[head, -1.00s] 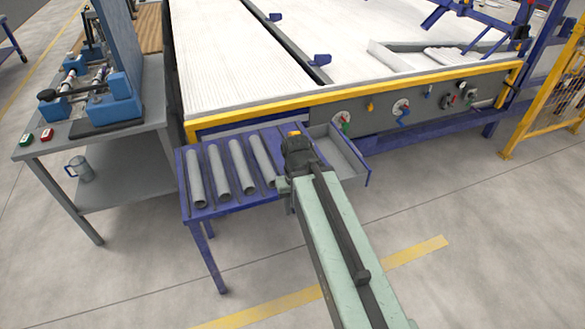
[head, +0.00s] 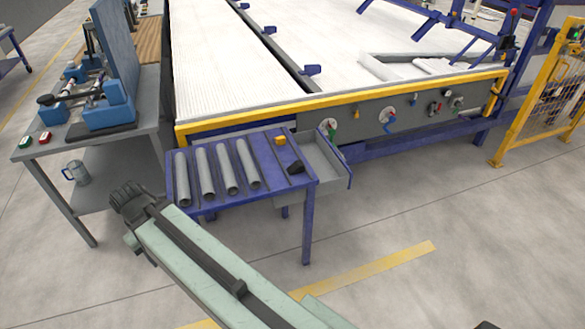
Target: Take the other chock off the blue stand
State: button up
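The blue stand (head: 272,190) is a small table at the middle left. On its right part lie a small orange-yellow block (head: 280,140) and, nearer its right edge, a small black wedge-like piece (head: 296,168); the black one looks like a chock, but I cannot tell for certain which is which. Several grey pipes (head: 227,168) lie side by side on its left part. My gripper (head: 126,193) is off the stand's left side, apart from both small pieces. It is seen from behind, so its opening and anything in it are hidden.
An open grey drawer-like tray (head: 322,160) is beside the stand's right end. A grey workbench (head: 150,95) with blue fixtures stands at left. The large white-topped table with a yellow edge (head: 350,97) is behind.

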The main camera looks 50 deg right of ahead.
aim_at(298, 166)
jog(key=u, duration=0.15)
jog(key=i, duration=1)
jog(key=z, duration=0.1)
